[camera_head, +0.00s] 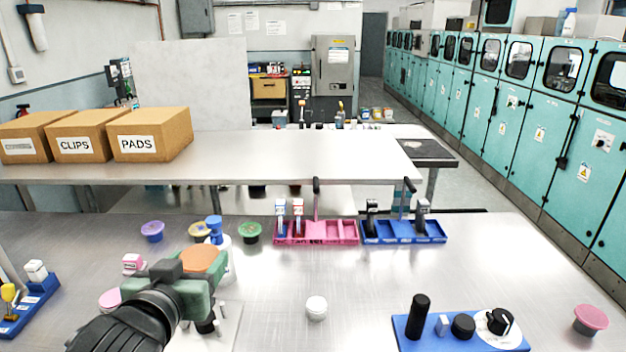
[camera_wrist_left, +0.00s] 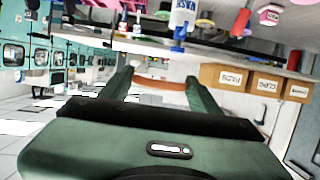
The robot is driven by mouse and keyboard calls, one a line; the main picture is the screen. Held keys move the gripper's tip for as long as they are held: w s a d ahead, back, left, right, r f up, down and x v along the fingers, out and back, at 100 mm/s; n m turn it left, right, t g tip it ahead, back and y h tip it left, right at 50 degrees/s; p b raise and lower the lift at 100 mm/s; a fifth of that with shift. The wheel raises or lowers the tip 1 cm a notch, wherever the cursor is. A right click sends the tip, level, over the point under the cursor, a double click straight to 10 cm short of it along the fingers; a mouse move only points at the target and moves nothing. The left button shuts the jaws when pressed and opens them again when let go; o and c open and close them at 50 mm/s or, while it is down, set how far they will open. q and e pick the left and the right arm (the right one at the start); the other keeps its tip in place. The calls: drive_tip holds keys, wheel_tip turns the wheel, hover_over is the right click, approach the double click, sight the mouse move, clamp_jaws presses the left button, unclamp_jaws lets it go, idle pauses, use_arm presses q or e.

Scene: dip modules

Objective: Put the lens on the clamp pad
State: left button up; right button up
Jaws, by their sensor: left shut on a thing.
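My left gripper (camera_head: 203,268) is shut on an orange round disc (camera_head: 200,258), held above the left part of the front bench. In the left wrist view the orange edge of the disc (camera_wrist_left: 160,84) shows between the two green fingers (camera_wrist_left: 160,90). I cannot tell surely whether this disc is the lens. A white round pad with a black clamp-like part (camera_head: 485,341) is on the blue base (camera_head: 415,343) at the front right, well apart from the gripper. It looks like the clamp pad. My right gripper is not in view.
A small white round thing (camera_head: 317,308) stands mid-bench. Pink (camera_head: 345,240) and blue (camera_head: 390,241) trays are behind it. A white and blue bottle (camera_head: 214,226) and several coloured cups are close behind the gripper. A pink-topped cup (camera_head: 591,318) is far right. Bench between is mostly clear.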

sight(320, 301)
use_arm(q)
drive_tip(key=w+d+m+g+h, duration=0.2)
drive_tip(key=w+d+m+h, duration=0.2)
drive_tip(key=d, duration=0.5)
drive_tip(key=w+d+m+g+h, duration=0.2)
drive_tip(key=w+d+m+h, duration=0.3)
drive_tip(key=d, duration=0.4)
drive_tip(key=shift+w+d+f+h, duration=0.4)
drive_tip(key=shift+w+h, duration=0.1)
drive_tip(key=shift+h, duration=0.2)
drive_tip(key=shift+f, duration=0.1)
wheel_tip(320, 301, down, 19)
drive_tip(key=shift+f+p, duration=0.1)
drive_tip(key=shift+p, duration=1)
drive_tip(key=shift+f, duration=0.15)
drive_tip(key=shift+f, duration=0.2)
drive_tip(key=o, duration=1.3)
